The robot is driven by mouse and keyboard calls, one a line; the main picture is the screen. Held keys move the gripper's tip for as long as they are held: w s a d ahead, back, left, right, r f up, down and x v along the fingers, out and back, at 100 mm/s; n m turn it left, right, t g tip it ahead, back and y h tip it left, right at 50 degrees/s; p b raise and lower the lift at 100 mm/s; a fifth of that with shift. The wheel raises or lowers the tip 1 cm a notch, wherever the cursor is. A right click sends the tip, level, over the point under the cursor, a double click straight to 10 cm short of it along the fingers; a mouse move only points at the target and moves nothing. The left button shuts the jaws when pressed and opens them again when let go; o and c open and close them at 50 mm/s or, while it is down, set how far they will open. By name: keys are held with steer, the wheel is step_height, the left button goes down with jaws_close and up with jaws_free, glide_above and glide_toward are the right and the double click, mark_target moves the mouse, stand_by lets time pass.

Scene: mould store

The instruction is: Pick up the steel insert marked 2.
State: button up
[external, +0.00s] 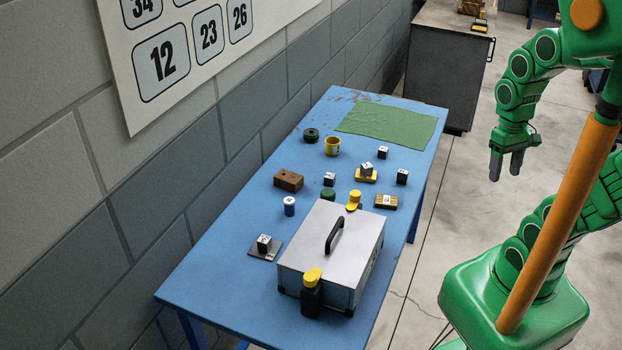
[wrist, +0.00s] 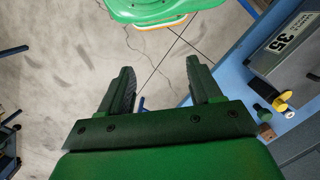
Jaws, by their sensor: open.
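Several small steel-and-black blocks stand on the blue table (external: 225,245) in the external view. One block (external: 264,243) sits on a dark plate at the front left. One block (external: 367,168) sits on a yellow base. Others stand bare on the table: one block (external: 383,153) at the back, one block (external: 402,177) at the right and one block (external: 329,179) near the middle. Their marks are too small to read, so I cannot tell which is marked 2. My gripper (external: 507,165) is open and empty, right of the table over the floor. The wrist view shows its two fingers (wrist: 160,90) apart.
A grey metal box (external: 318,250) with a black handle stands at the table's front; a yellow-capped black bottle (external: 312,296) stands against it. A brown block (external: 288,180), yellow cup (external: 332,146) and green cloth (external: 388,121) lie farther back. The wall is at the left.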

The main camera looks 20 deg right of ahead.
mark_target(329, 175)
steer(key=w+a+m+g+y, duration=0.1)
steer(key=w+a+y, duration=0.25)
steer(key=a, duration=0.65)
steer(key=w+a+m+g+y, duration=0.1)
steer(key=w+a+y, duration=0.3)
steer(key=a, duration=0.5)
steer(key=w+a+m+t+y, duration=0.3)
steer(key=w+a+m+y, duration=0.35)
steer(key=w+a, duration=0.4)
steer(key=w+f+m+t+y, duration=0.1)
steer(key=w+f+m+t, duration=0.25)
steer(key=w, duration=0.35)
steer(key=w+f+m+t, duration=0.2)
steer(key=w+m, duration=0.2)
steer(key=w, duration=0.3)
steer(key=w+d+f+m+t+h, duration=0.1)
steer(key=w+d+f+m, duration=0.1)
steer(key=f, duration=0.3)
steer(key=w+d+f+m+t+h, duration=0.1)
steer(key=w+d+f+m+h, duration=0.1)
steer(key=f+m, duration=0.2)
steer(key=w+d+f+m+t+h, duration=0.2)
steer(key=w+f+m, duration=0.1)
steer(key=f, duration=0.5)
steer(key=shift+w+d+f+m, duration=0.15)
steer(key=shift+f+m, duration=0.1)
steer(key=shift+m, duration=0.25)
steer(key=shift+x, duration=3.85)
steer(key=shift+c, duration=0.3)
